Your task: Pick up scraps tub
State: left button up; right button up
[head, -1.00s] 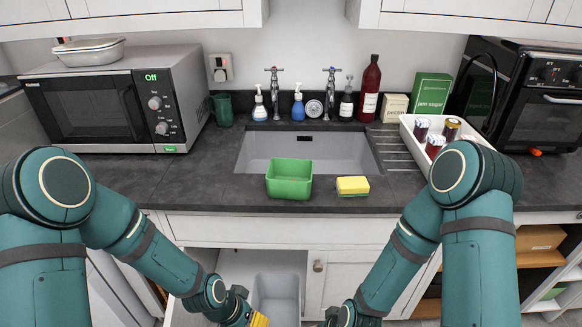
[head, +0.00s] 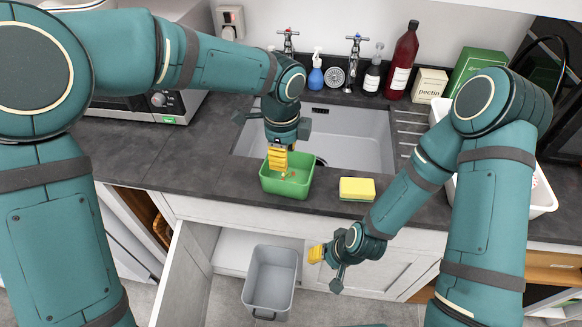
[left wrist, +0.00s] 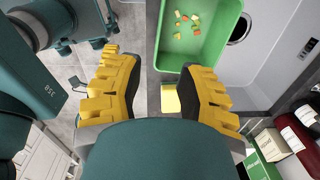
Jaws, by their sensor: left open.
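The scraps tub is the green open tub (head: 300,190) on the counter's front edge before the sink. In the left wrist view the tub (left wrist: 168,50) has several small orange, yellow and red scraps on its floor. My left gripper (head: 278,160) points down over the tub's back left part in the head view. In the left wrist view its yellow fingers (left wrist: 155,80) are spread wide with nothing between them, and one fingertip overlaps the tub's near edge. I cannot tell whether they touch. My right gripper (head: 318,254) hangs low before the counter; its jaw opening is unclear.
A yellow sponge (head: 357,188) lies right of the tub. The sink (head: 350,140) is behind it. Below, a grey bin (head: 271,277) stands by the open cupboard. Bottles, including a dark red one (head: 402,62), stand behind the sink. A white tray (head: 542,195) is at the right.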

pick_arm(q)
jog(key=b, duration=0.1)
send_over(287, 197)
jog(key=f, duration=0.8)
jog(key=shift+a, duration=0.3)
jog(key=shift+d+f+b, duration=0.15)
jog(key=shift+f+b, duration=0.1)
jog(key=shift+f, duration=1.1)
jog(key=shift+d+f+b, duration=0.1)
jog(key=shift+f+b, duration=0.1)
jog(key=shift+f, duration=1.1)
grip_shut()
